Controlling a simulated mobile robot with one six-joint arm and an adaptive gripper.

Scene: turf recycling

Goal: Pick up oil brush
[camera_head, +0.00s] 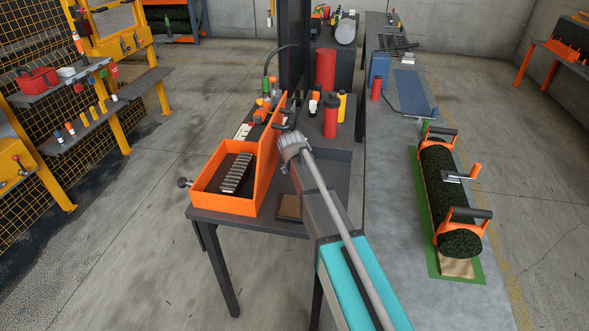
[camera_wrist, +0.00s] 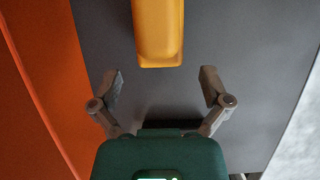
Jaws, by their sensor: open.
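My gripper (camera_wrist: 160,88) is open and empty in the wrist view, its two fingers spread apart. A smooth yellow thing (camera_wrist: 158,35) with a rounded end lies just beyond the fingertips, centred between them and not held. Its far end is cut off by the frame, so I cannot tell for sure whether it is the oil brush. In the head view my arm reaches to the right side of the orange box, and its end hides part of the bench there. No brush bristles are clear in either view.
The orange box (camera_head: 222,203) with a dark ribbed thing stands on the dark bench; its wall is probably the orange surface (camera_wrist: 30,95) at the wrist view's left. Red (camera_head: 331,117) and yellow bottles (camera_head: 342,106) stand behind. A turf roll (camera_head: 445,195) lies on the right-hand table.

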